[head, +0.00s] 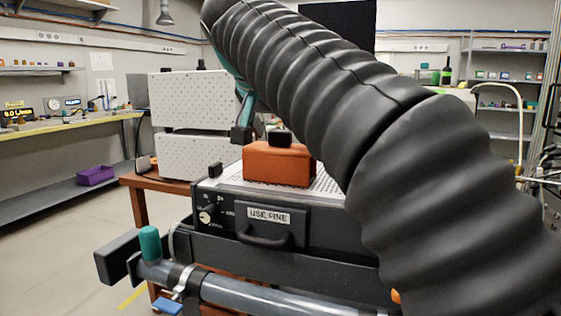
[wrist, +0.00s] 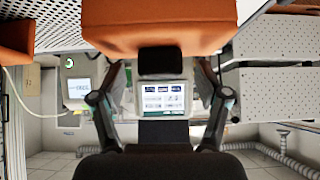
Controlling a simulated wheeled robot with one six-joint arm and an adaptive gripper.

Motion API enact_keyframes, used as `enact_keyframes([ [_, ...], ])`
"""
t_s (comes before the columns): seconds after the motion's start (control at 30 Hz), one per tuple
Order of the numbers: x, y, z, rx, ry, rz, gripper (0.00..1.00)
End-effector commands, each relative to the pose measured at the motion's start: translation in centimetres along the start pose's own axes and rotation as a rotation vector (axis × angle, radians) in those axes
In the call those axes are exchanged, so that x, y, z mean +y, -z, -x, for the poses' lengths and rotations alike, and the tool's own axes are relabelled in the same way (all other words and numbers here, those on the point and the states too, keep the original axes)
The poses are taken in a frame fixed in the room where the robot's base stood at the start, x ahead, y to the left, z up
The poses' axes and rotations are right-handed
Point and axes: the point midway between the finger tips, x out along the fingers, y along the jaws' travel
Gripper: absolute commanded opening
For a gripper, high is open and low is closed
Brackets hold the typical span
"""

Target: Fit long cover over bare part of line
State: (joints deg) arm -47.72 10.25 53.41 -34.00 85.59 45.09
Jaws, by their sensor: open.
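An orange block-shaped cover (head: 278,166) with a black knob (head: 279,138) on top sits on the perforated top of a black device. It also shows at the top of the wrist view (wrist: 160,22), its knob (wrist: 160,61) pointing towards me. My gripper (wrist: 161,75) is open, a finger on either side of the knob in that picture; contact is not visible. In the head view one dark fingertip shows left of the knob. A grey pipe (head: 255,294), which looks like the line, runs across the lower front. My arm hides its right part.
The device has a label reading USE FINE (head: 263,218) and a front handle. A teal-capped fitting (head: 150,244) and a metal clamp (head: 181,283) stand on the pipe. White perforated boxes (head: 190,155) stand behind left. Another orange piece (wrist: 14,40) shows at the wrist view's left edge.

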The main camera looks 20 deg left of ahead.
Motion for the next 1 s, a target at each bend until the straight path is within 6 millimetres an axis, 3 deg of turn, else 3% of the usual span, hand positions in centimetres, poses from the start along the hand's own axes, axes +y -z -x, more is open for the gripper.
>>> enact_keyframes([
  [0.1, -0.01, -0.05, -0.96, -0.001, 0.0, 0.0, 0.75],
  [0.37, -0.04, 0.0, -1.07, -0.001, 0.001, 0.0, 0.75],
  [0.63, -0.04, -0.01, -1.07, -0.001, 0.0, 0.0, 0.07],
  [1.0, -0.04, 0.25, -0.82, -0.001, 0.0, 0.0, 0.05],
])
